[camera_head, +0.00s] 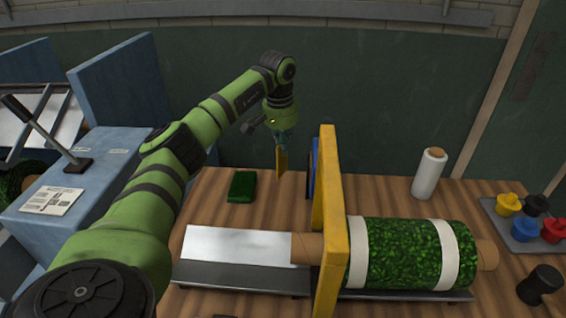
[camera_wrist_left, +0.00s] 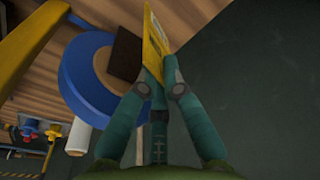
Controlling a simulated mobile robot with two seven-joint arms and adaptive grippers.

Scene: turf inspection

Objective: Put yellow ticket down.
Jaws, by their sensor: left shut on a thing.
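The yellow ticket (camera_head: 282,160) is a thin yellow card hanging below my left gripper (camera_head: 281,140) in the head view, above the back part of the wooden table. In the left wrist view the ticket (camera_wrist_left: 154,45) stands between the two teal fingertips of my left gripper (camera_wrist_left: 157,82), which is shut on it. The ticket's lower end looks clear of the table in the head view, though the exact gap is hard to tell. My right gripper is not in either view.
A yellow upright panel (camera_head: 329,210) stands beside a green turf roll (camera_head: 410,254). A blue disc (camera_wrist_left: 88,82) is close to the ticket. A dark green square (camera_head: 242,186), a white roll (camera_head: 429,174) and a tray (camera_head: 520,228) with colored knobs stand on the wooden table (camera_head: 385,200).

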